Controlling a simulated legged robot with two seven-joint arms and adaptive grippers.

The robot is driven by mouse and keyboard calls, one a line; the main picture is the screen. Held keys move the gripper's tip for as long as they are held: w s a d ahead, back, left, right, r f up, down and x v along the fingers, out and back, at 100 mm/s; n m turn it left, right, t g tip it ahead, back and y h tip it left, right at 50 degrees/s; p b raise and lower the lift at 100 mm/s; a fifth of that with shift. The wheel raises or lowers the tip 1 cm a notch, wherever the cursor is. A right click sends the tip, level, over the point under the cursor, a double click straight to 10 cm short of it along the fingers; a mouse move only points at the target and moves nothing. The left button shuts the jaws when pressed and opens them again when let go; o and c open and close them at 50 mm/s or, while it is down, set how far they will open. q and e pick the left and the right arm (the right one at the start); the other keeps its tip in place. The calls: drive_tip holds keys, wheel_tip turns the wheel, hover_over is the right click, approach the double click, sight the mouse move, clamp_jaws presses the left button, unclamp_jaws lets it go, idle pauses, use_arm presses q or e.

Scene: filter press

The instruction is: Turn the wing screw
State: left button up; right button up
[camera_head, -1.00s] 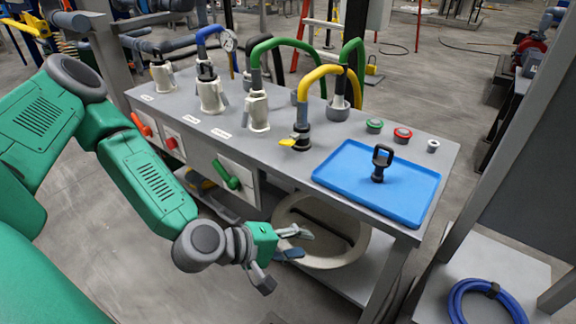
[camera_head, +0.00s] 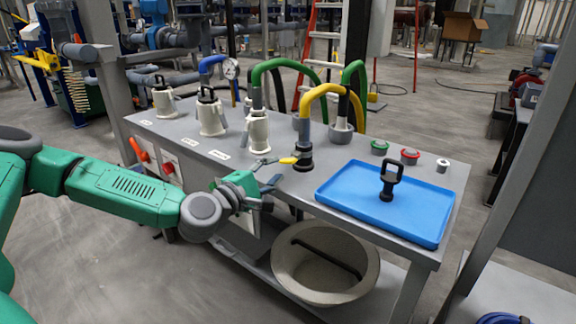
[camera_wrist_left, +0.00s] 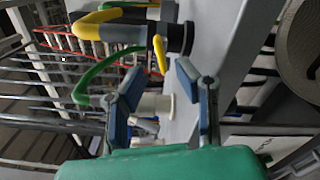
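The yellow wing screw (camera_head: 288,160) juts from the dark collar (camera_head: 303,158) below the yellow hose, at the bench's front edge. It also shows as a yellow lever in the left wrist view (camera_wrist_left: 158,54), ahead of the fingers. My left gripper (camera_head: 274,172) is open and empty, just left of the wing screw. In the left wrist view its blue-padded fingers (camera_wrist_left: 160,84) are spread, with the screw a little beyond the tips. In the head view one fingertip is close to the screw's end; I cannot tell whether they touch. My right gripper is not in view.
A blue tray (camera_head: 340,205) with a black-handled part (camera_head: 389,180) lies on the bench to the right. White fittings (camera_head: 257,130) stand to the left, and a green hose (camera_head: 285,65) arches behind. A round tub (camera_head: 290,268) sits on the shelf below.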

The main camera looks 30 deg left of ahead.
sight(285, 163)
use_arm(q)
drive_tip(key=w, duration=0.3)
drive_tip(key=w+b, duration=0.1)
drive_tip(key=w, duration=0.1)
drive_tip(key=shift+w+d, duration=0.3)
drive_tip(key=shift+w, duration=0.05)
clamp_jaws()
